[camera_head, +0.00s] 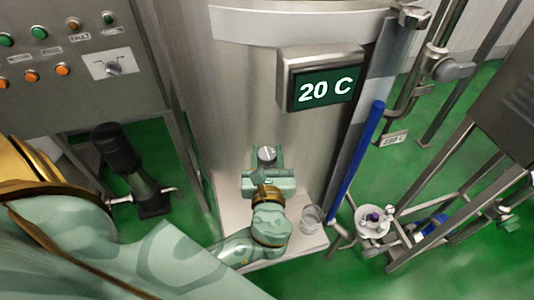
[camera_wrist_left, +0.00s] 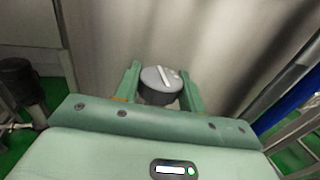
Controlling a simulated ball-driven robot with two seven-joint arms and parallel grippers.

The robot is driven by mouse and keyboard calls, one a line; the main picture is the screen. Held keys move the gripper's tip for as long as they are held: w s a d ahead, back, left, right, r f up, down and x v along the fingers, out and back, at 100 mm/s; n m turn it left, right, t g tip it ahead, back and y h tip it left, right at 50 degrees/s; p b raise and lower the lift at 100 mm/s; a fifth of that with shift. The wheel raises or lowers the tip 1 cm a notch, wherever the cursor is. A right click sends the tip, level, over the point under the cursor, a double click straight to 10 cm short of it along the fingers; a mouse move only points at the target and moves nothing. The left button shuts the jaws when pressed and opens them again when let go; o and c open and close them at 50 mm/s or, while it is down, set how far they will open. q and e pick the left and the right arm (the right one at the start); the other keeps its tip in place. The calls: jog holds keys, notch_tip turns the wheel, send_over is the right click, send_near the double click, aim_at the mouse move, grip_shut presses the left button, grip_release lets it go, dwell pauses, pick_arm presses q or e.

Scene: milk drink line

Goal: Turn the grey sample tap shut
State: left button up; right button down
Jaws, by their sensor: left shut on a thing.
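The grey sample tap (camera_head: 267,154) is on the front of the steel tank, low down, above a small shelf. In the left wrist view its round grey knob (camera_wrist_left: 158,86) with a pale line across the top sits between my fingers. My left gripper (camera_head: 267,160) is shut on the knob, with one finger on each side of it. The pale line runs slanted in the left wrist view. The tap's body and outlet below the knob are hidden by my gripper. My right gripper is not in view.
A clear glass beaker (camera_head: 311,217) stands on the steel shelf (camera_head: 284,247), right of my left wrist. A display (camera_head: 322,88) reading 20 C is on the tank above. A blue upright bar (camera_head: 357,160) stands to the right. A control panel (camera_head: 75,60) is at upper left.

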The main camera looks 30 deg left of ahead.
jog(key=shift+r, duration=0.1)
